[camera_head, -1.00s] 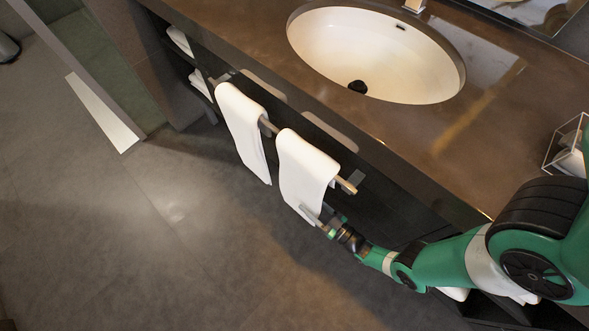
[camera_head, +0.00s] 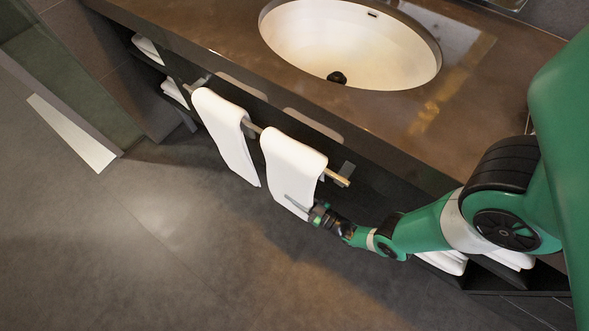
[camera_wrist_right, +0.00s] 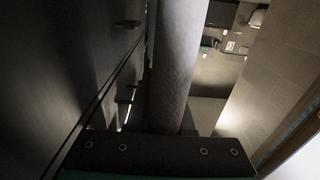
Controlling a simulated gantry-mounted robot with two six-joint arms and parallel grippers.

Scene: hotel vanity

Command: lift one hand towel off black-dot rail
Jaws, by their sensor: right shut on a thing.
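Two white hand towels hang folded over one metal rail (camera_head: 337,179) on the front of the vanity. The nearer towel (camera_head: 291,160) hangs near the rail's right end, and the farther towel (camera_head: 222,130) hangs to its left. My right gripper (camera_head: 299,205) is shut on the nearer towel at its lower right edge, below the rail. The towel is still draped over the rail. In the right wrist view, a pale grey hanging surface (camera_wrist_right: 178,60), likely this towel, fills the middle. I cannot make out a black dot on the rail. My left gripper is out of view.
The dark vanity counter (camera_head: 190,40) with a white oval sink (camera_head: 350,45) overhangs the rail. Folded white towels lie on low shelves at the left (camera_head: 174,91) and right (camera_head: 444,261). The floor (camera_head: 150,250) in front is clear.

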